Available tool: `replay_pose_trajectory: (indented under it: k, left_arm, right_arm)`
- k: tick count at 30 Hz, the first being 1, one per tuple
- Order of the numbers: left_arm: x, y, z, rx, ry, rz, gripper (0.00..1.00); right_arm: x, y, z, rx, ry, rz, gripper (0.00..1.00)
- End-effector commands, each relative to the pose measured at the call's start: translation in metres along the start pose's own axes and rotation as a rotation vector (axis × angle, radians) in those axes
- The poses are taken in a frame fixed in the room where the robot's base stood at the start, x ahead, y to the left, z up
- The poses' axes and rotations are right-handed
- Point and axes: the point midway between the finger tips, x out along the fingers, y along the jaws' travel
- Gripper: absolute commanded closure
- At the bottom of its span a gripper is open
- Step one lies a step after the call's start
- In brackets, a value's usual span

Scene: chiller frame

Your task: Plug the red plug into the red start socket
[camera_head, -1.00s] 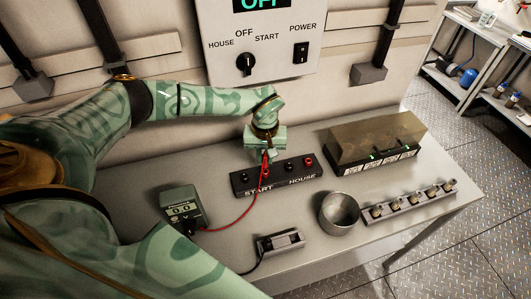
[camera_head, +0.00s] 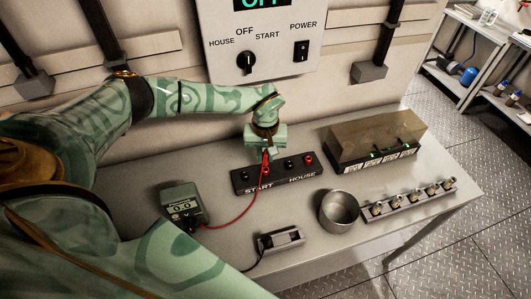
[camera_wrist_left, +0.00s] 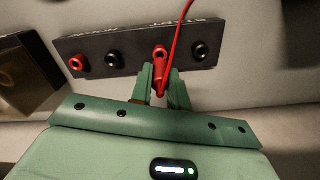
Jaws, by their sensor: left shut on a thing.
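The red plug (camera_wrist_left: 158,76) is held between the fingers of my left gripper (camera_wrist_left: 162,88), which is shut on it. Its red cable (camera_head: 243,210) runs down to the meter. The plug's tip is at the red start socket (camera_wrist_left: 160,51) on the black socket strip (camera_wrist_left: 88,42). I cannot tell whether the tip is inside the socket. In the head view, my left gripper (camera_head: 265,153) is over the START half of the strip and hides much of the plug. My right gripper is not in view.
A grey meter (camera_head: 181,203) stands left of the strip. A black plug holder (camera_head: 280,240), a metal cup (camera_head: 339,211), a rail with several fittings (camera_head: 408,203) and a clear-covered box (camera_head: 374,140) are on the table. The wall panel (camera_head: 280,35) is behind.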

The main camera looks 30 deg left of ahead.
Motion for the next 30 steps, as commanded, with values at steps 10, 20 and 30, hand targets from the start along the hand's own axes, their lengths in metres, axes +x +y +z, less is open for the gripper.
replay_pose_trajectory:
  k: [10,20,30]
  left_arm:
    - [-0.0004,-0.0001,-0.0002,0.001,0.001,0.000,1.00]
    - [0.0000,-0.0001,0.0001,0.000,0.000,0.000,1.00]
    - [-0.0001,0.0000,0.0003,0.000,0.000,0.000,1.00]
  right_arm:
    - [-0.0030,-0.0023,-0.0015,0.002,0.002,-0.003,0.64]
    - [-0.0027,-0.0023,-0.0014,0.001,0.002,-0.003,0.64]
    - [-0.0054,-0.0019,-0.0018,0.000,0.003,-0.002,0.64]
